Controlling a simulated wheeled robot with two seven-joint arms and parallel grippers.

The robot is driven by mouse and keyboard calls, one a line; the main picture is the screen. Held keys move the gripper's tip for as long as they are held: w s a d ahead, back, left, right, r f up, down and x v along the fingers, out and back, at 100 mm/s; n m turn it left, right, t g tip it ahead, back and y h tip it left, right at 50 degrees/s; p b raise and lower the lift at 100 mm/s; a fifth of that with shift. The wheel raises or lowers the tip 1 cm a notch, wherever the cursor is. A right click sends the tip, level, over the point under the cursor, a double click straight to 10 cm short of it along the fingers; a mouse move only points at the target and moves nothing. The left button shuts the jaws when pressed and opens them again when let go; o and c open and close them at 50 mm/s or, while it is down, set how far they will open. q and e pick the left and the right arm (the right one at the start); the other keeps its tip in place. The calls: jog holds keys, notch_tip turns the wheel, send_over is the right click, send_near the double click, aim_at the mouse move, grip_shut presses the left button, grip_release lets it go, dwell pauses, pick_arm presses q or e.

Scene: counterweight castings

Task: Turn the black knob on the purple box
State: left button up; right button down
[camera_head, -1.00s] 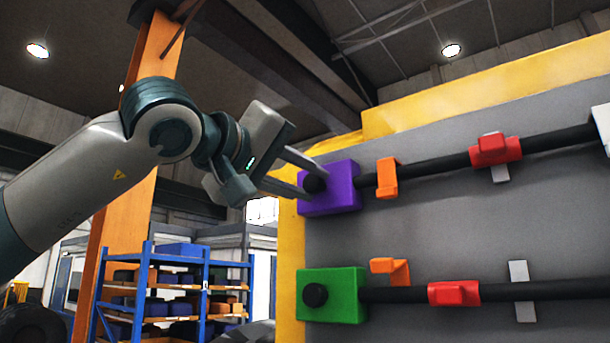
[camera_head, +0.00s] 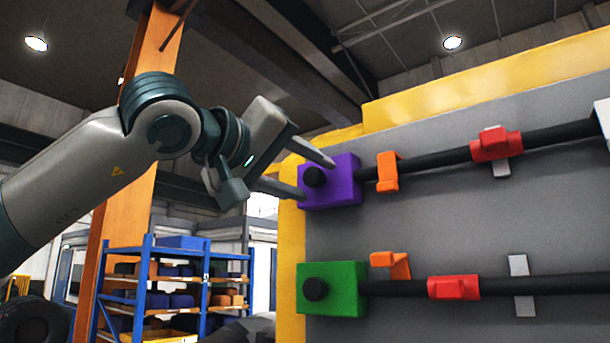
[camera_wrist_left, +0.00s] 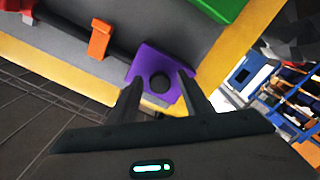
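The purple box (camera_head: 340,184) is mounted at the left end of the upper black bar on the grey panel. Its round black knob (camera_head: 314,177) faces left toward my left gripper (camera_head: 318,178). The gripper is open, with one finger above the knob and one below it, and the fingers look apart from the knob. In the left wrist view, the purple box (camera_wrist_left: 150,62) and its black knob (camera_wrist_left: 160,82) show ahead, between the two spread fingers (camera_wrist_left: 160,92). My right gripper is not in view.
A green box (camera_head: 342,289) with its own black knob sits below on the lower bar. Orange hooks (camera_head: 387,172) and red blocks (camera_head: 495,145) line the bars. A yellow frame (camera_head: 291,240) edges the panel. A blue shelf (camera_head: 150,290) stands behind at left.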

pick_arm(q)
jog(key=shift+b+v, duration=0.45)
jog(key=shift+v, duration=0.35)
jog(key=b+v, duration=0.5)
jog(key=v, duration=1)
jog(key=shift+s+a, duration=0.25)
jog(key=shift+s, duration=0.05)
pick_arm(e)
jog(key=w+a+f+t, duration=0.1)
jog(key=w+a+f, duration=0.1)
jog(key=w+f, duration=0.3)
pick_arm(q)
jog(key=shift+r, duration=0.1)
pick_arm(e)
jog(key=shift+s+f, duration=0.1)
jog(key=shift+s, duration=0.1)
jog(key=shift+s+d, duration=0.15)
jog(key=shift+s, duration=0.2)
